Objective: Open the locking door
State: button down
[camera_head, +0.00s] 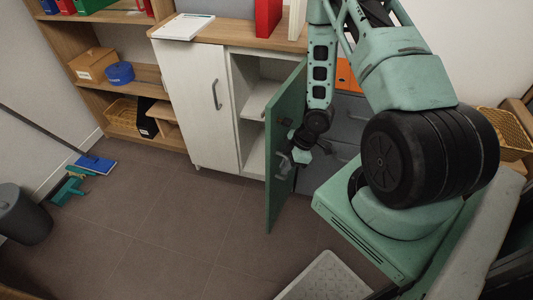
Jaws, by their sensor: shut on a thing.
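The green cabinet door (270,190) stands swung out from the cabinet, so the inside and a white shelf (262,98) show. A metal handle (282,167) is on the door's outer face, with a small dark lock part (285,121) above it. My gripper (290,158) is at the handle, on the right side of the door, shut on it. The fingertips are small and partly hidden, so the exact grip is hard to see.
A closed white door (190,95) is left of the open compartment. Grey drawers (347,120) are behind my arm. The floor in front of the door is clear.

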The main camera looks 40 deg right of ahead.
jog(key=s+d+n+g+p, duration=0.1)
jog(key=s+d+n+p, duration=0.2)
jog(key=s+d, duration=0.4)
jog(key=shift+s+p, duration=0.3)
jog(key=shift+p, duration=0.05)
jog(key=c, duration=1.5)
grip_release()
jog(key=shift+r, duration=0.1)
jog(key=p+v, duration=0.4)
jog(key=v, duration=1.3)
jog(key=shift+d, duration=0.25)
